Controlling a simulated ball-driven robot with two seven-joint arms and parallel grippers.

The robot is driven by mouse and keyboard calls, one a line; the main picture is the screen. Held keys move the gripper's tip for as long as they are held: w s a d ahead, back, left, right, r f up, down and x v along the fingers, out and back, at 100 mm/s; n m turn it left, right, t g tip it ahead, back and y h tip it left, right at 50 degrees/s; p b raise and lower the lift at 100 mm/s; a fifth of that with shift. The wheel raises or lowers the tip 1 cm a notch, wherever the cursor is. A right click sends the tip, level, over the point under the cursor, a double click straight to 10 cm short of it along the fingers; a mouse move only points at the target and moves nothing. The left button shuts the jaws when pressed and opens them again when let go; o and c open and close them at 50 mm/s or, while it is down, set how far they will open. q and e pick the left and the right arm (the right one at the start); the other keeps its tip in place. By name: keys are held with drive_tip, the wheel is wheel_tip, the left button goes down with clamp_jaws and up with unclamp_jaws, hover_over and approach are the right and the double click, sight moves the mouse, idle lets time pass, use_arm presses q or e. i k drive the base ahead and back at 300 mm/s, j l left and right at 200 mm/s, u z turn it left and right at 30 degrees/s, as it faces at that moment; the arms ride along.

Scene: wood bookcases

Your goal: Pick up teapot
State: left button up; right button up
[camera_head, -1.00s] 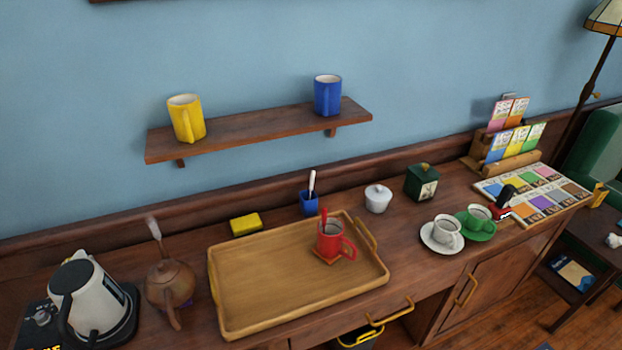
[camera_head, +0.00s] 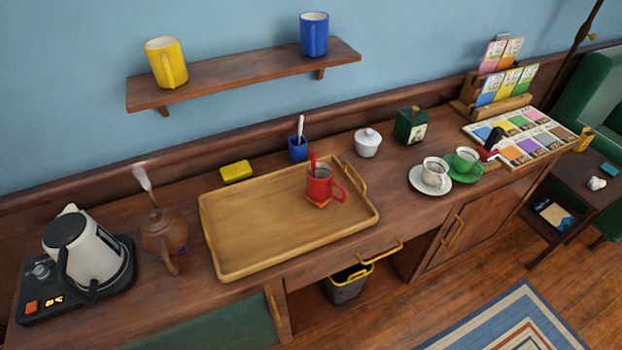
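The brown teapot (camera_head: 165,232) stands on the wooden sideboard at the left, between the kettle and the tray. Its spout or handle points toward the front edge, and steam or a pale object rises behind it; I cannot tell which. A white electric kettle (camera_head: 82,250) sits on its black base just left of the teapot. Neither of my grippers shows in the view.
A wooden tray (camera_head: 262,266) with a red mug (camera_head: 321,184) lies right of the teapot. A white cup (camera_head: 435,172), a green cup (camera_head: 465,160) and a white sugar bowl (camera_head: 367,142) stand further right. A shelf (camera_head: 245,70) hangs above. A bin (camera_head: 345,287) stands below.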

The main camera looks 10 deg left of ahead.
sight(162, 232)
drive_tip(key=u, duration=1.65)
